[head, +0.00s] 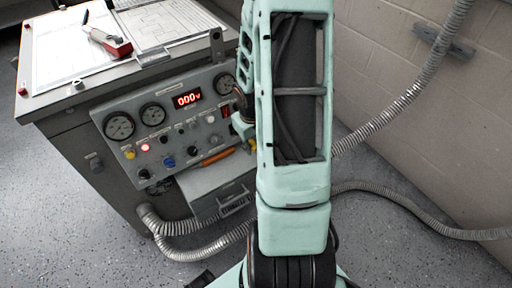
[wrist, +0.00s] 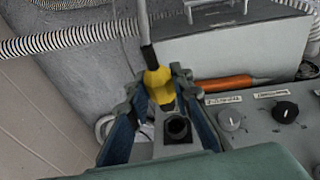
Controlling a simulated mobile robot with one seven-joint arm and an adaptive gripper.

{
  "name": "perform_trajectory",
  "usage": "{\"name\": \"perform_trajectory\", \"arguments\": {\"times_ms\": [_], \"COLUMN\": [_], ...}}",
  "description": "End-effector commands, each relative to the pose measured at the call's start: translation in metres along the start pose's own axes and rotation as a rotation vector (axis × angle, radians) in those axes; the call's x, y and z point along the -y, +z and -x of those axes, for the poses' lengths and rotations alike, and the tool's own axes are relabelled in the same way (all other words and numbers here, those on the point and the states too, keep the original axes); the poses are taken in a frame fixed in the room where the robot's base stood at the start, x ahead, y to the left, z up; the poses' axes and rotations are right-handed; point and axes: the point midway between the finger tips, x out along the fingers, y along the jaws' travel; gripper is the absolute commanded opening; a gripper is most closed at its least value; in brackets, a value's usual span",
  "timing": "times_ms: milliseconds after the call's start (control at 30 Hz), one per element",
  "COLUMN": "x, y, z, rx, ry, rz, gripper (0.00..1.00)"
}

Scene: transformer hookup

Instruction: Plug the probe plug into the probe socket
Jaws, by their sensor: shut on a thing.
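The probe plug (wrist: 158,84) is a yellow plug with a black end and a thin grey cable rising from its top in the wrist view. My gripper (wrist: 157,92) is shut on it, one blue-grey finger on each side. A round black socket (wrist: 178,128), seemingly the probe socket, sits on a light grey plate just below and right of the plug. The plug looks apart from it, though the exact gap is hard to judge. In the head view my arm hides most of the gripper and this socket.
The grey control panel (head: 170,122) carries gauges, knobs and a red display reading about 000. An orange-handled tool (head: 218,157) lies by a grey box (head: 212,185) below it; knobs (wrist: 286,112) stand right of the socket. Ribbed conduits run along the wall and floor.

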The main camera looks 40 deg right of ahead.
Motion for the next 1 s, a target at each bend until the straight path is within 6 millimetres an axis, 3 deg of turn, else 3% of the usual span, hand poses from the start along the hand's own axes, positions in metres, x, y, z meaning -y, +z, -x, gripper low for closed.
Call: {"name": "perform_trajectory", "arguments": {"times_ms": [400, 1000], "x": [0.001, 0.000], "y": [-0.031, -0.035], "z": [-0.011, -0.012], "rx": [0.000, 0.000], "ry": [-0.001, 0.000], "rz": [0.000, 0.000], "gripper": [0.00, 0.00]}}
